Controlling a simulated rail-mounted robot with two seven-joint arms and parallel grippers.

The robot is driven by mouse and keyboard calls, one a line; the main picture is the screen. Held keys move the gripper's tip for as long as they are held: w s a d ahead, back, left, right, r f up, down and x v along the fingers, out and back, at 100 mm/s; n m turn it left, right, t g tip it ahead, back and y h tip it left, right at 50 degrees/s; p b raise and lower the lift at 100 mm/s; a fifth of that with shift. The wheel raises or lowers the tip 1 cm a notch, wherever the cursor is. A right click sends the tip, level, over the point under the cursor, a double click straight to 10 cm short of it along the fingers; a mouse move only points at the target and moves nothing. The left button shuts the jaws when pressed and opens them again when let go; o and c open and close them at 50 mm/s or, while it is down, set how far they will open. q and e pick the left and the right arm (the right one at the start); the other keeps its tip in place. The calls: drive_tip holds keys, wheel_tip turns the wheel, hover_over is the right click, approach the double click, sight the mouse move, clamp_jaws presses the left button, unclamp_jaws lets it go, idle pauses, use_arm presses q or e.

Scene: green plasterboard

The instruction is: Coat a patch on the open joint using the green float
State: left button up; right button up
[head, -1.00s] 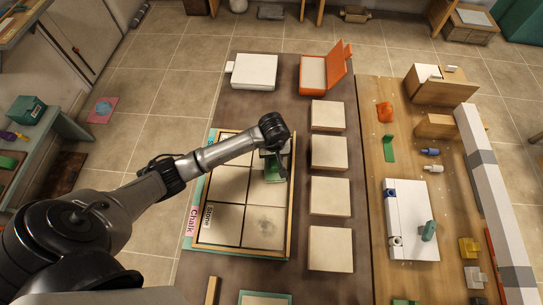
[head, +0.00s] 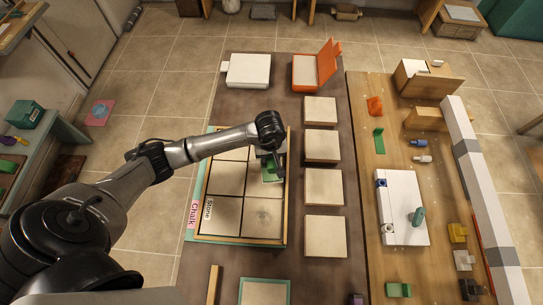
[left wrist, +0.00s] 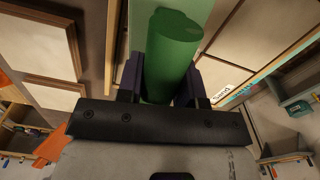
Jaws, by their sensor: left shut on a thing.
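My left gripper (head: 269,158) is shut on the green float (head: 271,173), over the right side of the framed panel, near its middle row. In the left wrist view the float's thick green handle (left wrist: 172,55) sits between the dark fingers, with a paler green part beyond it. The panel (head: 228,177) has a wooden rim and pale sections divided by dark lines; a grey smudge (head: 263,218) marks its near right section. I cannot tell whether the float touches the panel, and the gripper hides part of the surface there. My right gripper is out of view.
A white box (head: 248,70) and an open orange box (head: 305,72) stand behind. A wooden bench (head: 362,235) holds tools at right.

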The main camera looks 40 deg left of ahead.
use_arm(q)
drive_tip(key=shift+r+p, duration=0.75)
drive_tip(key=shift+r, duration=0.85)
